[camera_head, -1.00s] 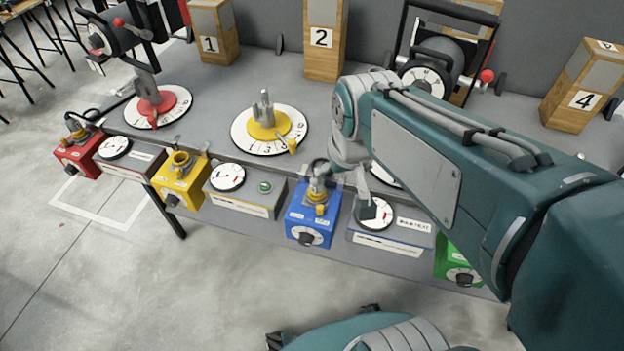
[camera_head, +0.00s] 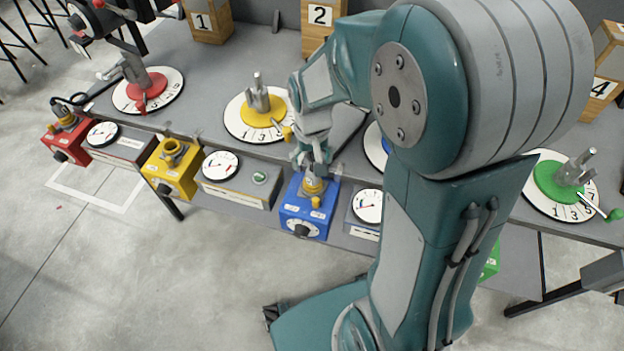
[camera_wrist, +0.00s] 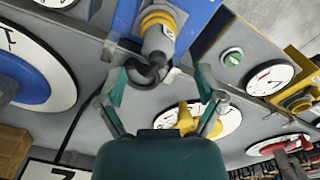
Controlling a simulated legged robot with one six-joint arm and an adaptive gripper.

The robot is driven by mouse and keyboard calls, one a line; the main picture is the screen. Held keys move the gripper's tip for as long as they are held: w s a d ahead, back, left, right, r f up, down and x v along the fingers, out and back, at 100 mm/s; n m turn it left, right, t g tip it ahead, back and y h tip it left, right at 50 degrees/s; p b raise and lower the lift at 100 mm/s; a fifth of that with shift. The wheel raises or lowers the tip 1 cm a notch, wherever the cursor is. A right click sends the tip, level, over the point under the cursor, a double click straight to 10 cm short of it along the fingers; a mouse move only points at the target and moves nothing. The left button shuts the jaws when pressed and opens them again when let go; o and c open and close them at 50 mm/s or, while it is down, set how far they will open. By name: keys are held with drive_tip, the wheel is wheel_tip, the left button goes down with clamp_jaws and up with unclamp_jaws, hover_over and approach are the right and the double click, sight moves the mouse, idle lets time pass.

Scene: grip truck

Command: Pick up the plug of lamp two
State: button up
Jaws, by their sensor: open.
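A grey plug with a yellow band (camera_wrist: 160,30) stands in the socket of the blue box (camera_head: 303,222); in the head view its yellow part (camera_head: 315,187) shows just under my gripper. A dark cable bends from its grey end. My gripper (camera_wrist: 160,78) is open in the wrist view, one finger on each side of the cable end, with the plug body just beyond the fingertips. In the head view my gripper (camera_head: 315,158) is above the blue box, pointing down, and partly hides the plug. Whether a finger touches the plug I cannot tell. A block marked 2 (camera_head: 320,16) stands behind.
The yellow box (camera_head: 172,175) has an open socket. The red box (camera_head: 65,142) stands at the far left. Dials with yellow (camera_head: 262,112), red (camera_head: 148,92) and green (camera_head: 562,185) centres lie on the grey table. Gauge boxes sit between the coloured boxes.

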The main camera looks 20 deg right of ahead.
sight(313, 178)
wheel_tip(313, 178, down, 5)
drive_tip(key=shift+d+f, duration=0.1)
drive_tip(key=shift+f, duration=0.1)
clamp_jaws()
